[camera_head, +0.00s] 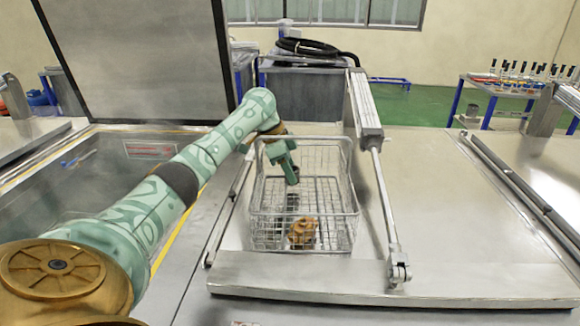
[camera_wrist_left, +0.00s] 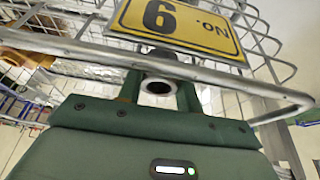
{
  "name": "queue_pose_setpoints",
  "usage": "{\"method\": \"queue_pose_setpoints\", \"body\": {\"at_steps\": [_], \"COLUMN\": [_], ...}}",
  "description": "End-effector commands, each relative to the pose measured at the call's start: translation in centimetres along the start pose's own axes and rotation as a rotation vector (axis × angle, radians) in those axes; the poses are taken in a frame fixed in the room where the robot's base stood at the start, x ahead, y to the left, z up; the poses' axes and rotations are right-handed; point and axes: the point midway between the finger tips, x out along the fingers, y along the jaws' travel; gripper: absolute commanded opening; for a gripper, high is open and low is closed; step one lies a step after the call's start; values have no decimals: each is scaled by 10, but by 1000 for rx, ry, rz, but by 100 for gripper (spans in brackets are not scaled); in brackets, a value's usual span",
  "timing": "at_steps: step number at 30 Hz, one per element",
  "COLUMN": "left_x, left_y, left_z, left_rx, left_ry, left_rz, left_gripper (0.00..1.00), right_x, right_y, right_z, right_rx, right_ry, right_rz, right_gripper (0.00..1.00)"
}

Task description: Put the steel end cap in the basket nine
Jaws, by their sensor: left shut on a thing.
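The steel end cap (camera_wrist_left: 158,87) shows in the left wrist view as a small grey ring-shaped piece with a dark hole. It sits between the fingers of my left gripper (camera_wrist_left: 160,98), which is shut on it. In the head view my left gripper (camera_head: 291,174) points down within the outline of the wire basket (camera_head: 262,213). The basket's yellow plate (camera_wrist_left: 185,25) appears upside down in the wrist view and reads NO. 9. The gripper is close to the basket's wire rim. The cap's exact height above the basket floor is hard to tell. My right gripper is out of view.
A brown-orange metal part (camera_head: 302,231) lies in the basket. The basket stands on a flat steel lid (camera_head: 450,215), beside a pneumatic strut (camera_head: 372,130) on its right. An open tank (camera_head: 75,180) is at left. The lid's right part is clear.

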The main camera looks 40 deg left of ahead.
Motion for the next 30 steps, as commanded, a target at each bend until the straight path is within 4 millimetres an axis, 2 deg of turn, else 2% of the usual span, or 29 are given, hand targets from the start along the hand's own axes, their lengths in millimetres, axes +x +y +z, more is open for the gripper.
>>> {"method": "queue_pose_setpoints", "body": {"at_steps": [2,3,5,6,14,18,24,30], "left_x": [0,0,0,0,0,-8,-65,-109], "left_y": [0,0,0,0,0,-1,0,0], "left_z": [0,0,0,0,0,-4,-7,-7], "left_rx": [0,0,0,0,0,2,0,0], "left_ry": [2,0,0,0,0,1,3,3], "left_rz": [-1,0,0,0,-1,-3,-5,-3], "left_gripper": [0,38,55,58,58,58,58,58], "right_x": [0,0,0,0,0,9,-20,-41], "right_y": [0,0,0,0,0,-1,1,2], "right_z": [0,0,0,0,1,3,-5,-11], "right_rx": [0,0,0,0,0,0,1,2], "right_ry": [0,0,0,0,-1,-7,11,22], "right_rz": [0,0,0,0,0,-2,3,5], "right_gripper": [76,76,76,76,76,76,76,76]}}
